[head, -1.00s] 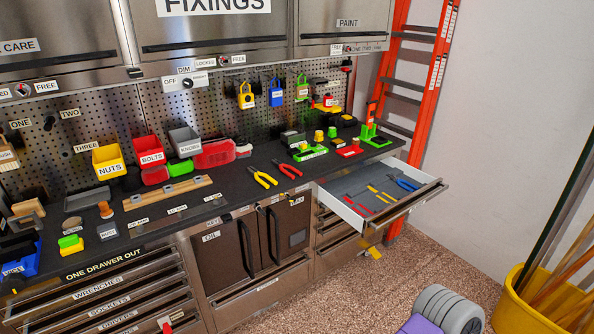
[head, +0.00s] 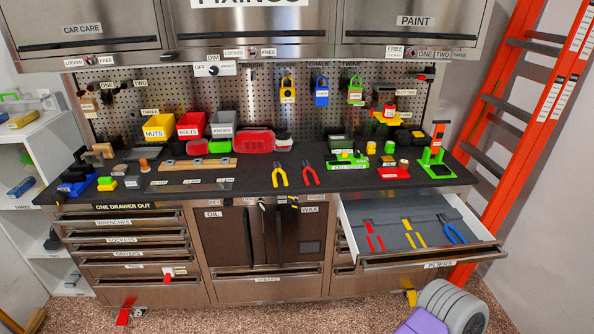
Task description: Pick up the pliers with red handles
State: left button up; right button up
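The pliers with red handles (head: 310,174) lie on the dark worktop, right of centre, with the handles toward the front edge. Pliers with yellow handles (head: 279,175) lie just to their left, apart from them. Neither of my grippers is in view, and nothing touches the red pliers. The open drawer (head: 430,261) labelled PLIERS is at the right below the worktop. In it are blue-handled pliers (head: 453,230), red marks or shapes (head: 374,237) and yellow ones (head: 413,232).
Yellow, red and grey bins (head: 191,126) stand at the back of the worktop (head: 240,177). Green and red fixtures (head: 437,160) stand at its right. The open drawer sticks out at the front right. An orange ladder (head: 525,120) leans at the right. Worktop around the pliers is mostly clear.

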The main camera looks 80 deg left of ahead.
aim_at(306, 165)
jog(key=u, duration=0.9)
jog(key=i, duration=1.15)
jog(key=u, duration=1.25)
